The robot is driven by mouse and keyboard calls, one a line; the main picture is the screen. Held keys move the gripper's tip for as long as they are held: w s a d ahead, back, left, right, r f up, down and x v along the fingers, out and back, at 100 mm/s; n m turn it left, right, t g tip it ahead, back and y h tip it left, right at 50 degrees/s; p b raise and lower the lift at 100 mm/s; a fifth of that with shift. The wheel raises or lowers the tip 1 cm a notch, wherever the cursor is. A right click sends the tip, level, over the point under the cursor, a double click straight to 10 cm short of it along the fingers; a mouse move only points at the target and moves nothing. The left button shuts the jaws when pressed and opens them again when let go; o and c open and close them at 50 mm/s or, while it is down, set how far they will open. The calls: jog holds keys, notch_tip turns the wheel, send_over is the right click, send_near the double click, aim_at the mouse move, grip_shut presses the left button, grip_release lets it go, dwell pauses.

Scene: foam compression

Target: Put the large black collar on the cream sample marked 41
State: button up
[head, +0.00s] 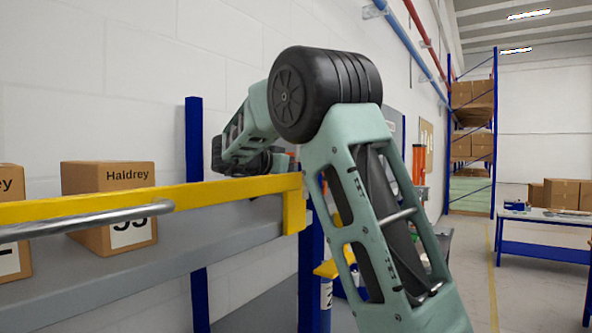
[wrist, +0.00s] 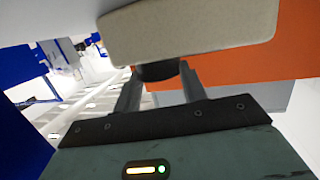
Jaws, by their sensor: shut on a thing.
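In the wrist view, my gripper (wrist: 158,82) is shut on a small dark piece (wrist: 157,71), which looks like the black collar. Only its lower part shows between the fingertips. A cream block with rounded edges (wrist: 190,30) fills the top of the wrist view, right beyond the dark piece. It looks like a cream sample, but no number shows on it. I cannot tell whether the dark piece touches the block or lies around part of it. In the head view my arm hides the gripper, and neither collar nor sample shows.
A grey shelf (head: 150,272) with a yellow edge rail (head: 230,190) runs along the left. Haldrey cartons (head: 110,195) stand on it. An orange surface (wrist: 240,68) lies behind the cream block. A bench (head: 545,218) stands far right, with open floor before it.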

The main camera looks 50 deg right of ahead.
jog(key=shift+f, duration=0.7)
jog(key=o, duration=1)
jog(key=shift+f, duration=0.1)
jog(key=shift+c, duration=0.2)
jog(key=shift+w+a+r, duration=0.15)
jog(key=shift+r, duration=0.4)
jog(key=b+v, duration=0.4)
jog(key=v, duration=0.7)
jog(key=shift+a+r, duration=0.3)
jog(key=shift+r, duration=0.2)
